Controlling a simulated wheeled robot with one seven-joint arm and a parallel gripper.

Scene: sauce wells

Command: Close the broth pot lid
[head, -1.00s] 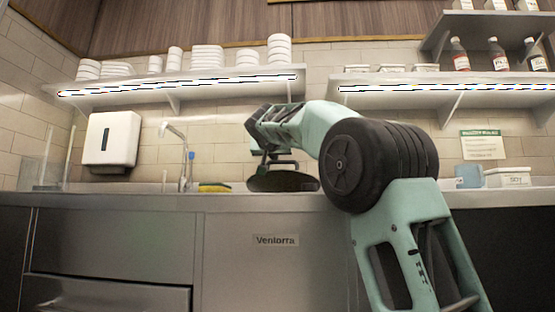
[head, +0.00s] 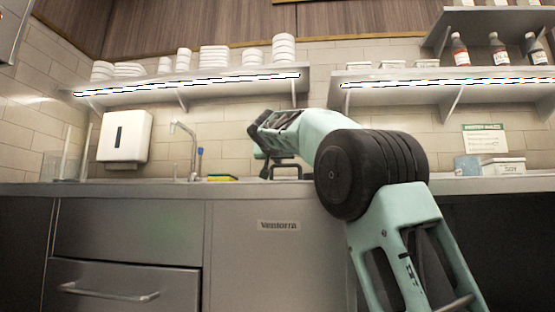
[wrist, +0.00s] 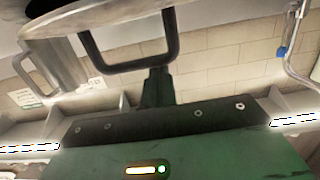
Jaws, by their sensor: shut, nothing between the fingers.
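My gripper (wrist: 158,78) is shut and empty, its fingertips close to a black U-shaped handle (wrist: 131,67) in the wrist view. I cannot tell whether they touch it. The handle joins a grey lid-like disc (wrist: 125,13) at the top of that picture, which appears upside down. In the head view my gripper (head: 262,150) hangs over the counter beside the dark handle (head: 287,164). The pot body and most of the lid are hidden there, so I cannot tell how the lid sits on its rim.
A steel vessel (wrist: 60,65) stands close by in the wrist view. The faucet (head: 190,145) and a yellow sponge (head: 222,178) are left of my gripper. Shelves with white dishes (head: 214,58) run above. A box marked SOY (head: 503,166) is at the right.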

